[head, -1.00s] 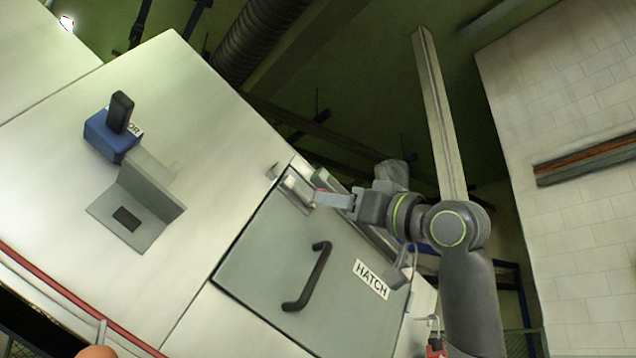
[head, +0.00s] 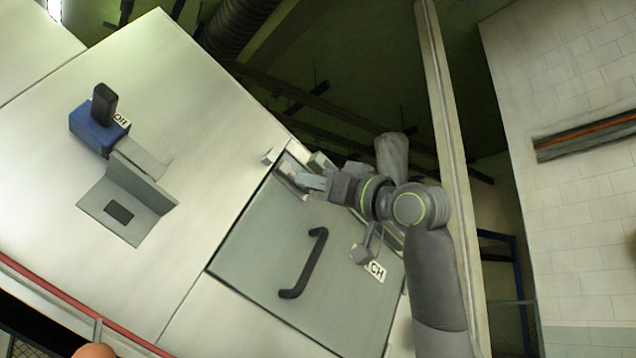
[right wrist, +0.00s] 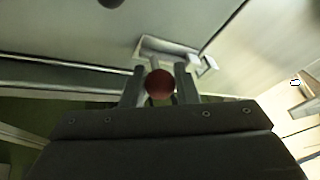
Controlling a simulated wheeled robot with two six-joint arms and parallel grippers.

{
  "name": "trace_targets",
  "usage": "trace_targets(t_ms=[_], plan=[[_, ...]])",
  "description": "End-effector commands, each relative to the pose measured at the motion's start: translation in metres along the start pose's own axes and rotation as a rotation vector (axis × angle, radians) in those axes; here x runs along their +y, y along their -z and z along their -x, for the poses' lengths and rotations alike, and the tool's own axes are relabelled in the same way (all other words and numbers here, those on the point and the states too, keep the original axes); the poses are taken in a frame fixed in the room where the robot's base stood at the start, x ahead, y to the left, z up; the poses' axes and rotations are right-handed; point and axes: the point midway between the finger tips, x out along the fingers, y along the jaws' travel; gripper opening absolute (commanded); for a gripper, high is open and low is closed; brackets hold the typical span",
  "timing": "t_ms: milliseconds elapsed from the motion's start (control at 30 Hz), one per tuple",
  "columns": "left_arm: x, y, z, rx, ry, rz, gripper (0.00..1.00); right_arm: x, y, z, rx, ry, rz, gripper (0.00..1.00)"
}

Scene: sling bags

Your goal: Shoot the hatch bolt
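The grey hatch panel (head: 250,245) carries a black bar handle (head: 305,262) and a HATCH label (head: 376,271), partly covered by my right arm. The pale bolt assembly (head: 288,168) sits at the panel's upper corner. My right gripper (head: 303,182) is at the bolt and hides part of it. In the right wrist view a dark red ball knob (right wrist: 160,84) lies between the two fingers, in front of the bolt plate (right wrist: 170,48). The fingers flank the knob closely; whether they press on it is not clear. My left gripper is out of view.
A blue block with a black lever (head: 98,130) and a grey angled bracket (head: 130,197) stand on the pale wall to the left. A red rail (head: 75,310) runs along the lower left. A pale post (head: 440,100) rises behind my right arm.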

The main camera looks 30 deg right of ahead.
Motion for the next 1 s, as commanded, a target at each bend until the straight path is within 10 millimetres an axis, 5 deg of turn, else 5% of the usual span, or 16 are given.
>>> trace_targets(t_ms=[133, 867, 900, 1000], plan=[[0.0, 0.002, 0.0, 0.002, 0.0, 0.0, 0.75, 0.0, 0.0, 0.0, 0.0, -0.001, 0.0, 0.0], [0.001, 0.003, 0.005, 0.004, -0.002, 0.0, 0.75, -0.028, 0.017, -0.012, 0.004, 0.0, -0.001, 0.0], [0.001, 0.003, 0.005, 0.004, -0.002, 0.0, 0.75, -0.028, 0.017, -0.012, 0.005, 0.0, 0.0, 0.28], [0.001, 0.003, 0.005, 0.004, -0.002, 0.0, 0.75, -0.028, 0.017, -0.012, 0.005, 0.0, 0.0, 0.41]])
